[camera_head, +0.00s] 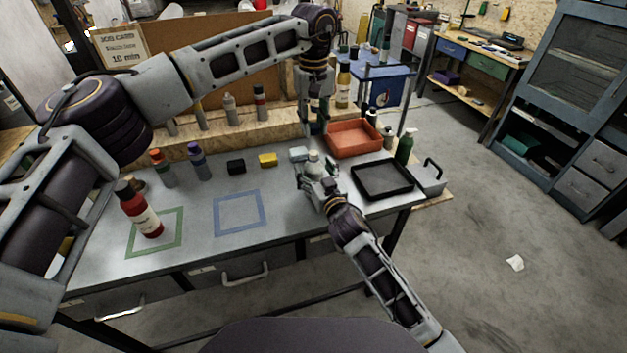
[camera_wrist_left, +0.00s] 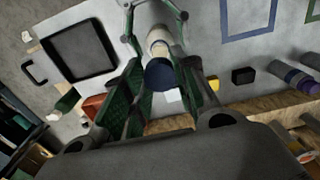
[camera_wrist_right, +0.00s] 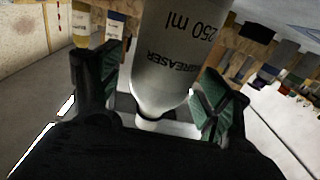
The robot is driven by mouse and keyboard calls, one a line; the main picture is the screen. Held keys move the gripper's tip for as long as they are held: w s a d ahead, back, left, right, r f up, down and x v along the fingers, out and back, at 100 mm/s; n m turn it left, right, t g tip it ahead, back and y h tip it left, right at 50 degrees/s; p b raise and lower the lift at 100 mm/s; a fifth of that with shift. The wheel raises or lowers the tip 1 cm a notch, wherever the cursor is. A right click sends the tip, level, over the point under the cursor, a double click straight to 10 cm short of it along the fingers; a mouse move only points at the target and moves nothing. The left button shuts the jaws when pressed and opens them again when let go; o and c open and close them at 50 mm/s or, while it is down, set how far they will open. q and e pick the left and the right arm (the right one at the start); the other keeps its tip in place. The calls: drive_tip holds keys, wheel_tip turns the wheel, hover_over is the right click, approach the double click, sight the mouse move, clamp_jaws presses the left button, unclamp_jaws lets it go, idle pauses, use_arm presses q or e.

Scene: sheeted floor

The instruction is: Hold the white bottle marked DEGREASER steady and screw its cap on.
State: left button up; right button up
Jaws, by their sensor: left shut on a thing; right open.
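The white DEGREASER bottle (camera_head: 313,166) stands at the right part of the grey table, with its label readable in the right wrist view (camera_wrist_right: 168,60). My right gripper (camera_head: 318,183) has its fingers on either side of the bottle and is open; in the right wrist view the fingers (camera_wrist_right: 158,100) flank it. My left gripper (camera_head: 314,124) points down above the bottle and is shut on a dark blue cap (camera_wrist_left: 159,74). In the left wrist view the cap lines up with the white bottle (camera_wrist_left: 157,38) beyond it; the head view shows a gap between them.
A black tray (camera_head: 383,195) and an orange tray (camera_head: 354,151) lie right of the bottle. A green bottle (camera_head: 404,147) stands behind the black tray. A red bottle (camera_head: 141,212), a yellow block (camera_head: 268,160) and a black block (camera_head: 236,167) are left. The blue square outline (camera_head: 239,230) is empty.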

sight(313, 152)
drive_tip(key=shift+w+a, duration=0.15)
drive_tip(key=shift+w, duration=0.1)
drive_tip(key=c, duration=1.5)
use_arm(q)
drive_tip(key=shift+f, duration=2.5)
use_arm(e)
drive_tip(key=shift+c, duration=0.2)
